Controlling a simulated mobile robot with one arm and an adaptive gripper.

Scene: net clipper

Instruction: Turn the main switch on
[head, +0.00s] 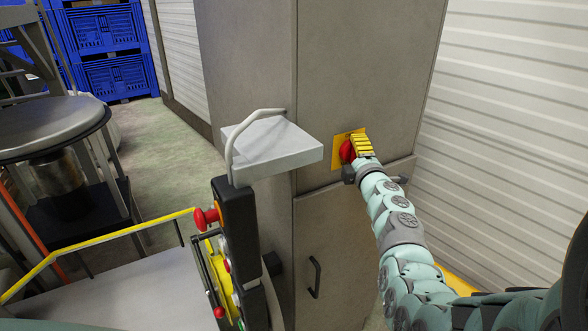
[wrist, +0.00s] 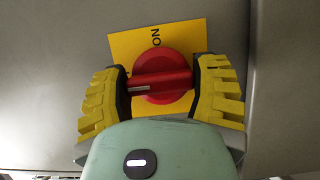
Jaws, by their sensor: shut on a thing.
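The main switch is a red rotary knob (head: 347,152) on a yellow plate (head: 336,161), fixed to the grey cabinet. In the wrist view the knob (wrist: 160,66) has a raised red bar lying nearly level, with a pale mark towards its left end. Black lettering that looks like "ON" stands sideways on the plate (wrist: 185,35) above the knob. My gripper (head: 360,146) is at the switch. In the wrist view its yellow ribbed fingers (wrist: 161,88) are shut on the two ends of the bar. The lower part of the plate is partly hidden by my gripper.
The grey cabinet (head: 245,60) has a lower door with a black handle (head: 314,277). A control post (head: 238,225) with a red button and a light-grey cover (head: 275,150) stand left of the switch. A ribbed white wall (head: 510,110) is on the right.

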